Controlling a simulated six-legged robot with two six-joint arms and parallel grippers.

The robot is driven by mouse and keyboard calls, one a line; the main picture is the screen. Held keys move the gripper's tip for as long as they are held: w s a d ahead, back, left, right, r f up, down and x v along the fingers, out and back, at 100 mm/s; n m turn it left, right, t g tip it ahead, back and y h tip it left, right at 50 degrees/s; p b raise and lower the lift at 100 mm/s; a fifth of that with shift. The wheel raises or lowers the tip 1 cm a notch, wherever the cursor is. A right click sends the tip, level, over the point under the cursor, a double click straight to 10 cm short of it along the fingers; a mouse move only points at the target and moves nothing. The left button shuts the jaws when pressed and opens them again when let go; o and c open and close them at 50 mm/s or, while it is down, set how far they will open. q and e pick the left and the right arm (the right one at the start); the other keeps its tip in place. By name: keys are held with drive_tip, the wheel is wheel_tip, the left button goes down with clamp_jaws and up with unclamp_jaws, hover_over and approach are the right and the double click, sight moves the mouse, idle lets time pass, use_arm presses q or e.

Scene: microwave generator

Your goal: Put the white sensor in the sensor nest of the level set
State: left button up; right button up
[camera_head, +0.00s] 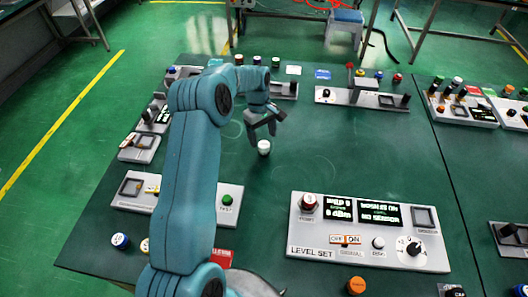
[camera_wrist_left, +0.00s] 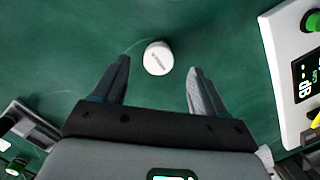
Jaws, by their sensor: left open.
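The white sensor (camera_head: 264,147) is a small white cylinder standing on the green table, left of the table's middle. In the left wrist view the white sensor (camera_wrist_left: 158,58) lies just beyond and between the fingertips, touching neither. My left gripper (camera_head: 262,132) is open and empty just behind and above it; its two fingers also show in the left wrist view (camera_wrist_left: 158,80). The level set (camera_head: 365,262) is a light panel at the front right with displays, a red button, a switch and a knob. A dark square recess (camera_head: 425,217) is at its upper right. My right gripper is not in view.
A panel with a green button (camera_head: 227,200) lies left of the level set, partly behind my left arm. Other panels line the back, including a long one (camera_head: 362,98). An orange button (camera_head: 356,285) stands in front. The table's middle is clear.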

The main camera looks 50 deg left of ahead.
sight(264, 144)
use_arm(q)
drive_tip(key=f, duration=0.1)
drive_tip(key=f+b, duration=0.1)
drive_tip(key=f, duration=0.1)
drive_tip(key=f+b, duration=0.1)
drive_tip(key=f, duration=0.1)
drive_tip(key=shift+d, duration=0.25)
drive_tip(key=shift+w+d+r, duration=0.1)
drive_tip(key=c, duration=1.3)
wheel_tip(264, 144, up, 20)
drive_tip(key=p, duration=1)
drive_tip(key=shift+p, duration=0.3)
